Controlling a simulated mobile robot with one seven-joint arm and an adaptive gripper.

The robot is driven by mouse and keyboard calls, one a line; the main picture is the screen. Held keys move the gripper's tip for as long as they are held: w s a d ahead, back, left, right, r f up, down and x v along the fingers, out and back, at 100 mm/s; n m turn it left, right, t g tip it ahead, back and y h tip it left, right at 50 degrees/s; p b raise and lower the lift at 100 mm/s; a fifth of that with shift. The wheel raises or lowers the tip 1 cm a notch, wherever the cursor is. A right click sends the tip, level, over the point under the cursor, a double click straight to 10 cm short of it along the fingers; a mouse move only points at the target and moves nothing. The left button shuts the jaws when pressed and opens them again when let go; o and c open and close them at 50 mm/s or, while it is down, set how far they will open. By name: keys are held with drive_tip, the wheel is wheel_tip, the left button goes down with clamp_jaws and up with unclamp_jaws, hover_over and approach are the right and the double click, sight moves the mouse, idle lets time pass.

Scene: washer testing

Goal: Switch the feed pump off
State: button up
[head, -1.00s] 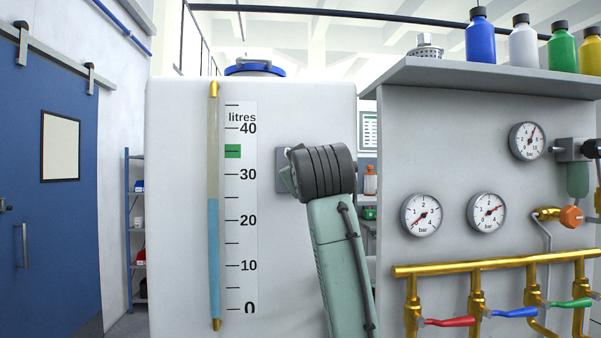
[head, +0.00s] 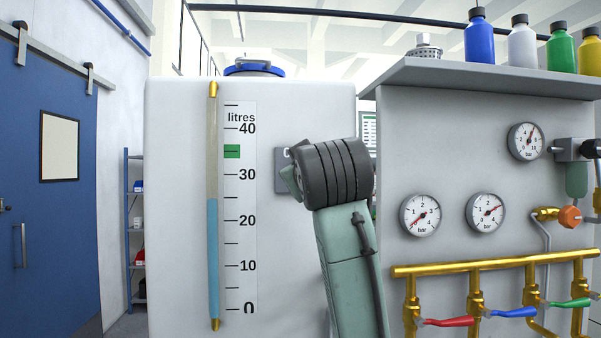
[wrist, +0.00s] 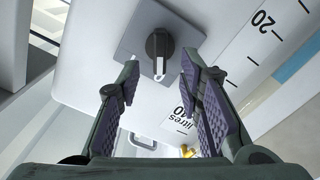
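The rotary switch (wrist: 158,45) is a black knob with a white pointer on a grey plate (wrist: 128,42), fixed to the white tank. In the wrist view its white end points down the picture, toward my gripper. My gripper (wrist: 159,65) is open, with one purple-padded finger on each side of the knob's lower part. A gap shows between each pad and the knob. In the head view only the left edge of the switch plate (head: 282,172) shows; my arm hides the knob and gripper fingers.
The tank (head: 175,130) carries a sight tube (head: 213,260) with blue liquid near 25 litres and a green mark (head: 232,151) near 35. To the right stands a panel with gauges (head: 421,215), brass pipes (head: 490,266), coloured valve handles and bottles on top.

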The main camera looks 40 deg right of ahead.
drive_tip(key=v, duration=0.5)
drive_tip(key=shift+s+a, duration=0.15)
drive_tip(key=shift+s, duration=0.15)
drive_tip(key=shift+c, duration=0.3)
idle(0.8)
